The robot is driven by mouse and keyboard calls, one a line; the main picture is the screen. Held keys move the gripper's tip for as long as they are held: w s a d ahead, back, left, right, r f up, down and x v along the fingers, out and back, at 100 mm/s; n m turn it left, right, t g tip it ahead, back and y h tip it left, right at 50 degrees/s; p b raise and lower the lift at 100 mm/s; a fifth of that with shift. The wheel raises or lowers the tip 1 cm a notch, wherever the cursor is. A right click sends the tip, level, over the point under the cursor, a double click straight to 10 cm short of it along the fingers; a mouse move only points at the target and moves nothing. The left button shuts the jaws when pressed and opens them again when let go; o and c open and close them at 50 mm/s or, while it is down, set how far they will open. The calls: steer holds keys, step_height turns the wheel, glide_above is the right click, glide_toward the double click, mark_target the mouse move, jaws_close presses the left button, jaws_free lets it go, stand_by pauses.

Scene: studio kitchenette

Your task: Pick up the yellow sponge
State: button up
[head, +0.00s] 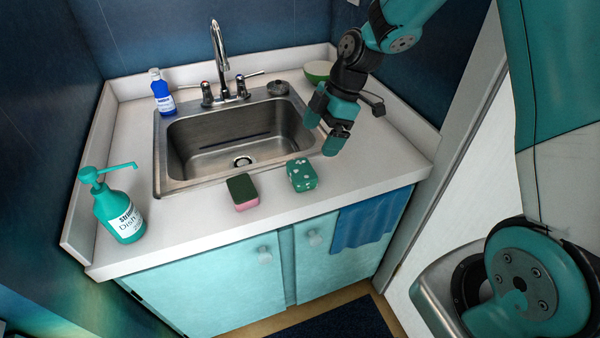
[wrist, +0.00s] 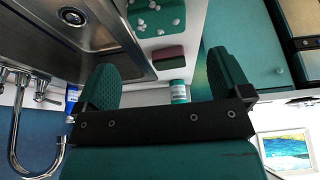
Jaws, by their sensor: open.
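No yellow sponge shows in either view. A sponge with a dark green top and pink lower layer (head: 242,192) lies on the counter in front of the sink; it also shows in the wrist view (wrist: 168,57). To its right lies a teal block with white spots (head: 302,175), possibly another sponge, cut by the top edge of the wrist view (wrist: 155,18). My gripper (head: 324,130) is open and empty, above the counter at the sink's right side, behind and right of the spotted block. In the wrist view its two fingers (wrist: 164,82) are wide apart.
The steel sink (head: 185,172) and its tap (head: 219,55) are left of my gripper. A teal soap pump bottle (head: 118,212) stands front left, a blue bottle (head: 162,95) back left. A green bowl (head: 318,70) is behind my gripper. A blue towel (head: 368,222) hangs at the cabinet front.

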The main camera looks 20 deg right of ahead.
mark_target(302, 169)
steer(key=p+x, duration=0.1)
steer(key=x, duration=1)
steer(key=shift+w+f, duration=0.1)
steer(key=c, duration=0.7)
steer(key=shift+c, duration=0.2)
step_height(302, 169, up, 20)
steer(key=shift+o, duration=1.3)
steer(key=shift+c, duration=0.7)
